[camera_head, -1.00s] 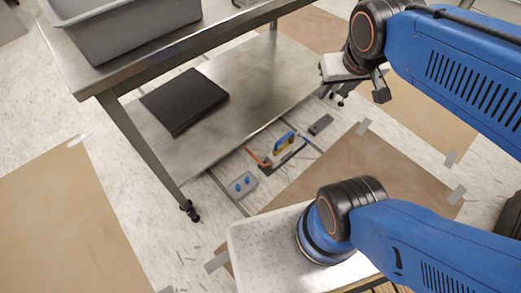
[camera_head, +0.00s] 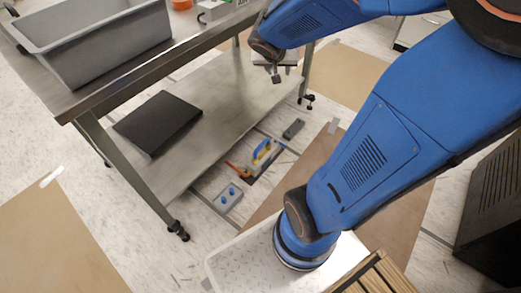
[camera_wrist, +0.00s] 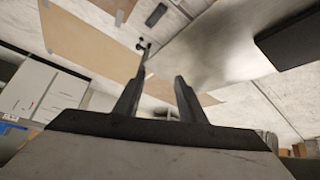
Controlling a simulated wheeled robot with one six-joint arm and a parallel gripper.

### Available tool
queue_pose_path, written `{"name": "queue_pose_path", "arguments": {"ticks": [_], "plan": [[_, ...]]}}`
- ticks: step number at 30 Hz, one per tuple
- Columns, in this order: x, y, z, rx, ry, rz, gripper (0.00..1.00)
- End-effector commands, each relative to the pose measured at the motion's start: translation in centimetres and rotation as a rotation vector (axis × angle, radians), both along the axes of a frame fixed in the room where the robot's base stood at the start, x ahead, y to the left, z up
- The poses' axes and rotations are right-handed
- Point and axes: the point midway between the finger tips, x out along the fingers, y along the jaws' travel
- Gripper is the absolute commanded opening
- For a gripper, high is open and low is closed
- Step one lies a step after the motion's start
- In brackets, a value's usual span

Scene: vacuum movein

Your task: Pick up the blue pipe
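I cannot make out a clear blue pipe in either view. A small blue and yellow item (camera_head: 262,151) lies on the floor by the table's lower shelf, but its shape is too small to tell. A grey block with two blue knobs (camera_head: 227,198) lies nearer to me. My gripper (camera_head: 277,76) is raised above the far part of the lower shelf, away from these items. In the wrist view its two fingers (camera_wrist: 160,85) stand apart with nothing between them.
A metal table (camera_head: 190,65) carries a grey bin (camera_head: 100,52). Its lower shelf (camera_head: 215,110) holds a black slab (camera_head: 158,122), which also shows in the wrist view (camera_wrist: 288,32). A white tray (camera_head: 240,262) is near my base. A black cabinet (camera_head: 495,205) stands at right.

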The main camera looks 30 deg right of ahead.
Motion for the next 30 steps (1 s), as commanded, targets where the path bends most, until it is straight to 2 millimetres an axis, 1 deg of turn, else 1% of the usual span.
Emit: {"name": "queue_pose_path", "arguments": {"ticks": [1, 6, 11, 15, 19, 23, 24, 26, 30], "plan": [[1.1, -0.7, -1.0, 0.005, -0.008, -0.017, 0.37], [4.6, -2.2, -4.0, 0.042, -0.056, -0.066, 0.37], [7.4, -3.1, -7.6, 0.102, -0.088, -0.105, 0.37], [9.2, -3.5, -11.3, 0.175, -0.098, -0.137, 0.37], [10.5, -3.6, -15.1, 0.256, -0.094, -0.17, 0.37], [11.1, -3.4, -19.3, 0.346, -0.071, -0.212, 0.37], [11.1, -3.3, -20.6, 0.375, -0.061, -0.226, 0.37], [11.0, -3.1, -22.6, 0.419, -0.042, -0.249, 0.37], [10.3, -2.5, -27.2, 0.523, 0.015, -0.315, 0.37]]}}
